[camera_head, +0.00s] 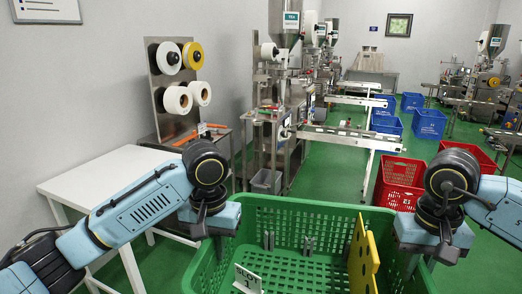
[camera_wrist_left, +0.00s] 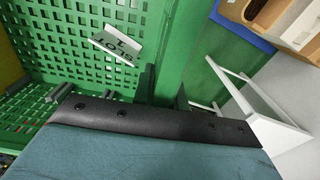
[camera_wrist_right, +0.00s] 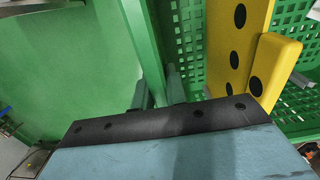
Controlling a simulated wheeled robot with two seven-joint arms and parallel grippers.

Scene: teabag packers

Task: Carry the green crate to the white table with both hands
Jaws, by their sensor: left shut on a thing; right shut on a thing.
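The green crate (camera_head: 300,207) is in front of me at the bottom of the head view, its near side cut off. My left gripper (camera_head: 217,236) is shut on its left wall, and my right gripper (camera_head: 412,256) is shut on its right wall. In the left wrist view the crate wall (camera_wrist_left: 187,45) runs up to the fingers. The right wrist view shows the other wall (camera_wrist_right: 150,45). The white table (camera_head: 95,180) stands to the left, beyond my left arm, with a bare top where visible. Whether the crate touches the floor is hidden.
Inside the crate are a yellow plate with black dots (camera_head: 360,262), a SLOT 1 card (camera_head: 247,279) and grey pegs. A packing machine (camera_head: 285,115) and a spool rack (camera_head: 178,85) stand behind. Red crates (camera_head: 400,172) are at right. Green floor shows between.

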